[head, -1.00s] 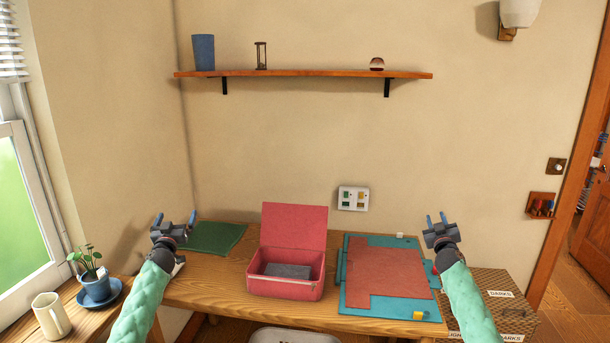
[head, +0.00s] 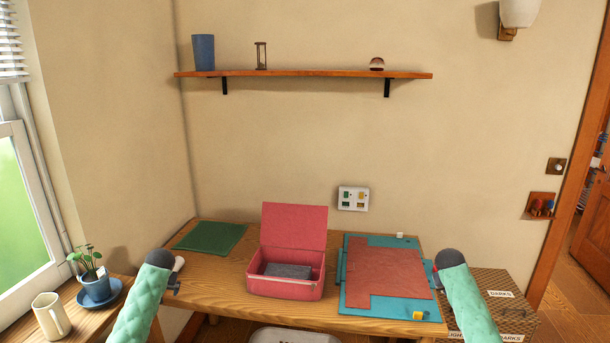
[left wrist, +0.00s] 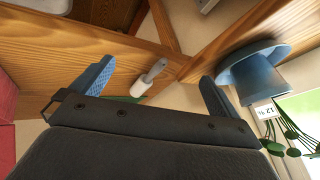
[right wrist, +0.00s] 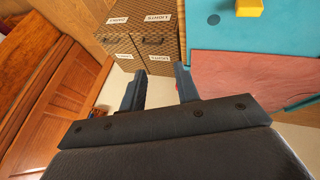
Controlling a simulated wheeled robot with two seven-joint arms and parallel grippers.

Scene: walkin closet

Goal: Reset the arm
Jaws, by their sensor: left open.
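My left gripper (left wrist: 157,70) is open and empty, its two blue-grey fingers wide apart in the left wrist view. My right gripper (right wrist: 160,69) is also open and empty, with a narrower gap between its fingers. In the head view both green-sleeved arms come up from the bottom edge, the left one left of the red box and the right one right of the teal mat. Their wrists mostly hide the grippers there. Neither gripper touches anything that I can see.
The wooden table (head: 200,290) holds an open red box (head: 285,289) with a grey item inside, a green sheet (head: 210,237), and a teal mat (head: 383,314) under a reddish sheet (head: 385,272). A potted plant (head: 96,285) and mug (head: 51,315) stand left. Woven boxes (head: 490,285) stand right.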

